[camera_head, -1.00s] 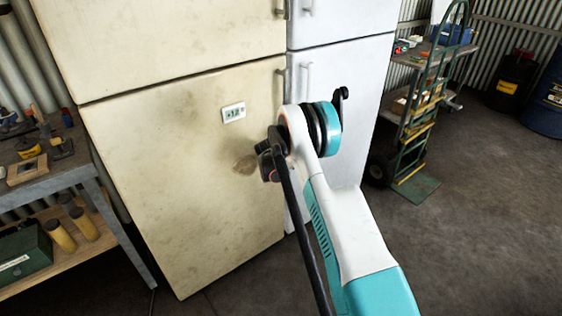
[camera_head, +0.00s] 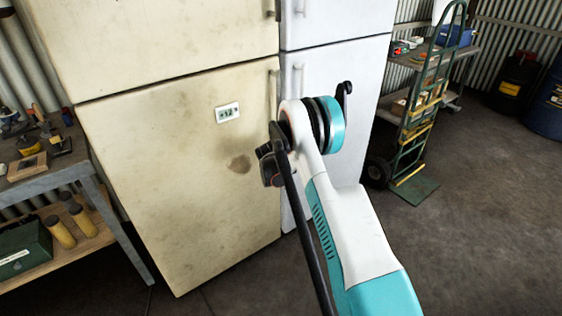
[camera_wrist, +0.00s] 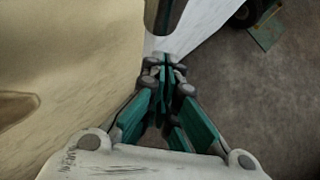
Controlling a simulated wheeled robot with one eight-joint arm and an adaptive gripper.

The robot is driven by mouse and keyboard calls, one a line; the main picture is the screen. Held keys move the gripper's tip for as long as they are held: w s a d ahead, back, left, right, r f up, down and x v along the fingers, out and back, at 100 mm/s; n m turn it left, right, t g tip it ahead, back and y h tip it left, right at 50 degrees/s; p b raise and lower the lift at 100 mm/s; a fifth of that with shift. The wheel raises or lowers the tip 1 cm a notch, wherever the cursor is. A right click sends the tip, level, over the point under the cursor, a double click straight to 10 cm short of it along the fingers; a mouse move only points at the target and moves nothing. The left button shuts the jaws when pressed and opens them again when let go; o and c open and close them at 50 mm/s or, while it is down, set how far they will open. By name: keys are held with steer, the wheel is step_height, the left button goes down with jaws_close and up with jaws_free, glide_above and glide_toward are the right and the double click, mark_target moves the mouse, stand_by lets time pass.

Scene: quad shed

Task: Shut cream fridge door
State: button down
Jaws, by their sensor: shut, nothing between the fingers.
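The cream fridge (camera_head: 150,140) stands in the middle left of the head view, its lower door below a dark seam. That lower door looks about flush with the upper one; a small gap cannot be ruled out. My gripper (camera_wrist: 164,68) is shut and empty in the wrist view, fingertips close to the boundary between the cream door and the white fridge (camera_head: 340,90). Contact cannot be told. My arm hides this spot in the head view.
A workbench (camera_head: 45,185) with tools and a green box (camera_head: 22,250) stands at the left. A hand truck (camera_head: 425,110) and a shelf are right of the white fridge. Dark barrels (camera_head: 514,83) stand farther back. The floor at right is open.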

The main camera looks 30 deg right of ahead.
steer(key=s+a+r+m+y+p, duration=0.1)
steer(key=s+a+r+m, duration=0.3)
steer(key=s+r, duration=0.5)
steer(key=s+a+r+m+y+p, duration=0.1)
steer(key=s+a+r+m, duration=0.35)
steer(key=r, duration=0.85)
steer(key=s+a+r+m+y+p, duration=0.1)
steer(key=s+a+r+m, duration=0.35)
steer(key=s+r, duration=0.45)
steer(key=s+a+r+m+y, duration=0.1)
steer(key=s+a+m, duration=0.2)
steer(key=s, duration=0.6)
steer(key=s+a+r+m+y, duration=0.1)
steer(key=s+a+m, duration=0.3)
steer(key=s+m, duration=0.3)
steer(key=s+a+r+m, duration=0.2)
steer(key=s+m, duration=0.3)
steer(key=s, duration=0.7)
steer(key=shift+a+y, duration=0.4)
steer(key=shift+a, duration=0.3)
